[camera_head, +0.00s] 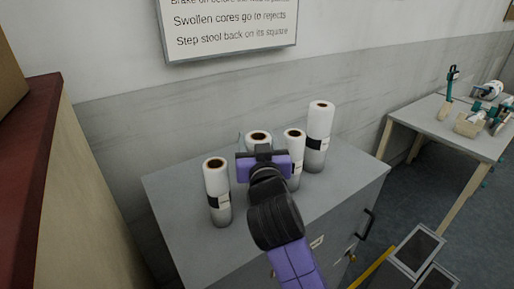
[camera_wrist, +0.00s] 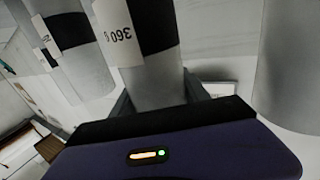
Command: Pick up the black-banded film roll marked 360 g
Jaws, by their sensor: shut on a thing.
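The roll marked 360 g (camera_wrist: 152,70) is white with a black band and a white label, and its marking appears upside down in the wrist view. My gripper (camera_wrist: 158,94) is shut on it below the label, one finger on each side. In the head view my gripper (camera_head: 263,158) covers most of this roll, and its white top with a brown core (camera_head: 258,136) shows just behind. I cannot tell whether its base touches the cabinet top.
A roll (camera_head: 217,190) stands left of my gripper. Another roll (camera_head: 295,150) stands close on the right, with a taller one (camera_head: 320,130) beyond. All stand on a grey cabinet (camera_head: 180,200) against the wall. A table with equipment (camera_head: 440,125) is at right.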

